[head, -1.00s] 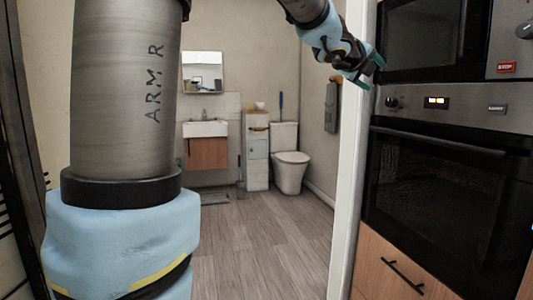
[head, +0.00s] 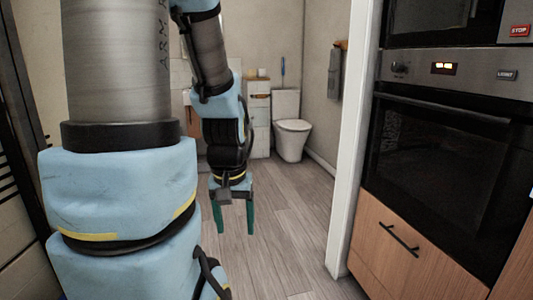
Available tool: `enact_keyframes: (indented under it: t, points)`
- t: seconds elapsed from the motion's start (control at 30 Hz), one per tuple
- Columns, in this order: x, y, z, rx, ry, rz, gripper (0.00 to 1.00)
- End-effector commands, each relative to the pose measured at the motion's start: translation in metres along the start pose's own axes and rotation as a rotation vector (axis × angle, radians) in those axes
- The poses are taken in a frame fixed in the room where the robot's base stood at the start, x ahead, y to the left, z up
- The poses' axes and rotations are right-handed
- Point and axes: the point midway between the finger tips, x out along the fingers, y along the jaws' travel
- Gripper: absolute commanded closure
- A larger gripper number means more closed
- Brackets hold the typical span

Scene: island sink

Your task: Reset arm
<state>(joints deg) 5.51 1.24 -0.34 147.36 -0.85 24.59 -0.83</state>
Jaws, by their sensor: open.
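My gripper (head: 234,219) hangs pointing down in the middle of the head view, in front of the bathroom doorway. Its two green fingers are apart, with nothing between them. The bare floor shows behind and below it. My arm's large upper link fills the left side of the view and hides part of the room.
A built-in oven (head: 440,150) and a wooden drawer (head: 395,245) stand on the right, with a white door frame (head: 352,150) beside them. A toilet (head: 291,128) and a small cabinet (head: 258,115) stand at the back. The wooden floor (head: 290,220) between is clear.

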Motion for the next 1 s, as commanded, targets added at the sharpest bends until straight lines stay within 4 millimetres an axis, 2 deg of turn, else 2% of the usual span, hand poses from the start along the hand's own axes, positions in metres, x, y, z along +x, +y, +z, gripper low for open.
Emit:
enact_keyframes:
  t: [0.03,0.17,0.4,0.5,0.67,1.0]
  points:
    - [-0.025,0.002,-0.009,0.014,0.015,-0.001,0.30]
    - [-0.051,0.002,-0.013,0.019,0.017,-0.002,0.30]
    - [-0.109,0.003,-0.020,0.023,0.019,-0.002,0.30]
    - [-0.127,0.003,-0.022,0.024,0.019,-0.003,0.30]
    - [-0.138,0.003,-0.024,0.024,0.019,-0.003,0.30]
    - [-0.136,0.003,-0.024,0.025,0.020,-0.003,0.30]
